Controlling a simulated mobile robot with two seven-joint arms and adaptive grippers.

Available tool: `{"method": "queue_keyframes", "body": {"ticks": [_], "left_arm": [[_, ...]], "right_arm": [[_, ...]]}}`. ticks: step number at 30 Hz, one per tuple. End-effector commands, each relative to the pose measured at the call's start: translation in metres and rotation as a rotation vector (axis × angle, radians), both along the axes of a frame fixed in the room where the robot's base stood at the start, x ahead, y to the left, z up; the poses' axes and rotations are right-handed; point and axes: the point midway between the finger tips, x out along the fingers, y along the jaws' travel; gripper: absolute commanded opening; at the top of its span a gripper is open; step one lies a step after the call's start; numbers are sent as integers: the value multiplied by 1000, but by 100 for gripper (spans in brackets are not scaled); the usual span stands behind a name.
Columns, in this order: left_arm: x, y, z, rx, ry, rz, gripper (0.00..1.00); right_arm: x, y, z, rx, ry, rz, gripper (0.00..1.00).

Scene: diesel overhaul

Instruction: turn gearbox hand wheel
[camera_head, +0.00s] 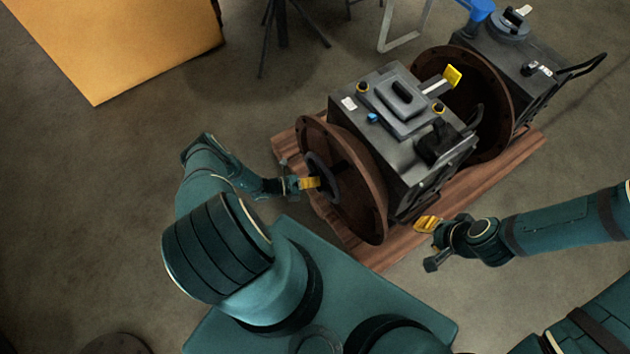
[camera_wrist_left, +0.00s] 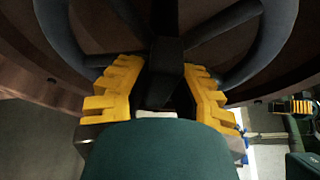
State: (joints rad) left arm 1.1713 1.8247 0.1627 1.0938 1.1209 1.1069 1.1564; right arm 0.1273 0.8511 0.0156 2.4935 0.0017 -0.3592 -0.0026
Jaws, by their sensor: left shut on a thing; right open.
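The dark hand wheel (camera_head: 319,163) sits on the round brown flange (camera_head: 365,205) at the left end of the near grey gearbox (camera_head: 378,100). My left gripper (camera_head: 312,183) reaches it from the left. In the left wrist view the wheel's curved rim (camera_wrist_left: 62,40) and spokes fill the top. There the yellow fingers of the left gripper (camera_wrist_left: 163,85) stand on both sides of a dark central part of the wheel and are shut on it. My right gripper (camera_head: 428,242) is open and empty, in front of the gearbox and apart from it.
The gearbox stands on a reddish wooden pallet (camera_head: 525,146). A second grey unit (camera_head: 505,50) with a brown flange stands behind it at the upper right. A yellow-orange box (camera_head: 120,45) is at the upper left. The floor (camera_head: 90,180) at left is clear.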

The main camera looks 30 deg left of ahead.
Motion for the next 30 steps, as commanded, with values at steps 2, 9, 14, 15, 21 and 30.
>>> {"method": "queue_keyframes", "body": {"ticks": [2,9,14,15,21,30], "left_arm": [[1,-2,0,-3,-1,-1,0],[1,-2,0,-1,-1,-1,55],[0,-1,0,-1,-1,0,55],[0,-1,0,-1,-1,0,55],[-9,9,2,2,-1,1,55],[-52,49,12,2,0,2,55]], "right_arm": [[0,0,0,0,0,0,41],[0,0,0,0,0,0,41],[0,0,0,0,0,0,41],[0,0,0,0,0,0,41],[0,0,0,0,0,0,41],[0,0,0,0,0,0,41]]}}
